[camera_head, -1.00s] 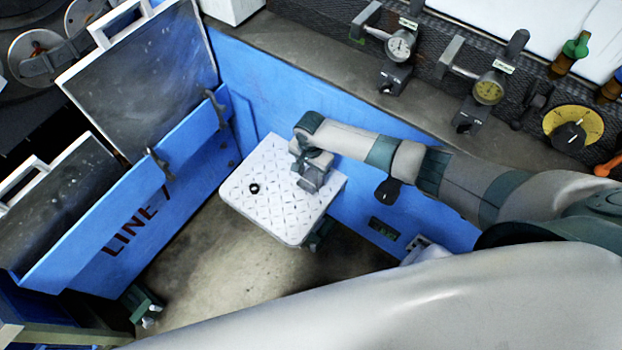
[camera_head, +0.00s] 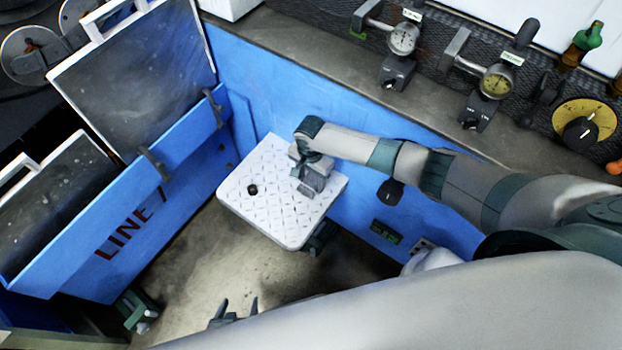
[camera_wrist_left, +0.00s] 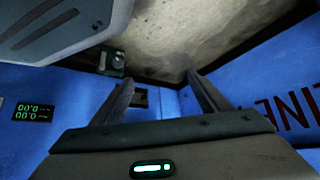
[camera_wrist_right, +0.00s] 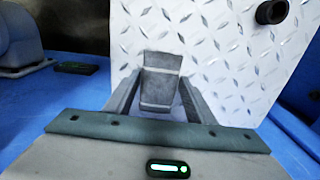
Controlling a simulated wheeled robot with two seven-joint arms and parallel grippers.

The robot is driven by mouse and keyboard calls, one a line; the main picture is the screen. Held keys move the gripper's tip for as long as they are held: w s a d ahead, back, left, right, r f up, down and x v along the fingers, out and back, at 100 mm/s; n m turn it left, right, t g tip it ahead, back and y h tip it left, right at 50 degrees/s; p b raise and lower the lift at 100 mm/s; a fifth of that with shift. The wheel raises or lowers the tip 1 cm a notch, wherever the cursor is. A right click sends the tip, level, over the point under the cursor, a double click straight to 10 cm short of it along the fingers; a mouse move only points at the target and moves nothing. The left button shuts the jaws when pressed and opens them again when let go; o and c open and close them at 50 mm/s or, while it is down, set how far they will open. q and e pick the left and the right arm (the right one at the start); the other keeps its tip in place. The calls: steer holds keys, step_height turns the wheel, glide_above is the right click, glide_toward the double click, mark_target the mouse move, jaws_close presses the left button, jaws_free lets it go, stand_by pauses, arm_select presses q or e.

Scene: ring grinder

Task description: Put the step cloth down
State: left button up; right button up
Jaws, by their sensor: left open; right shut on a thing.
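A grey folded piece with a pale stripe, which looks like the step cloth (camera_wrist_right: 160,80), is between the fingers of my right gripper (camera_wrist_right: 152,108). My right gripper (camera_head: 308,168) is shut on it, low over the white diamond-pattern step (camera_head: 285,228). The cloth also shows in the head view (camera_head: 314,183), over the right part of the step. I cannot tell whether it touches the plate. My left gripper (camera_head: 236,310) is open and empty, in front of the step and mostly hidden by my arm; its spread fingers show in the left wrist view (camera_wrist_left: 165,92).
A small black round piece (camera_head: 252,190) lies on the step, left of the cloth. The blue LINE 7 wall (camera_head: 150,215) stands left, with dark panels behind. Dial gauges (camera_head: 497,83) stand on the ledge at the back right. The floor (camera_head: 205,262) before the step is open.

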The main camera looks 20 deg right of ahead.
steer(key=shift+f, duration=0.15)
steer(key=o, duration=1)
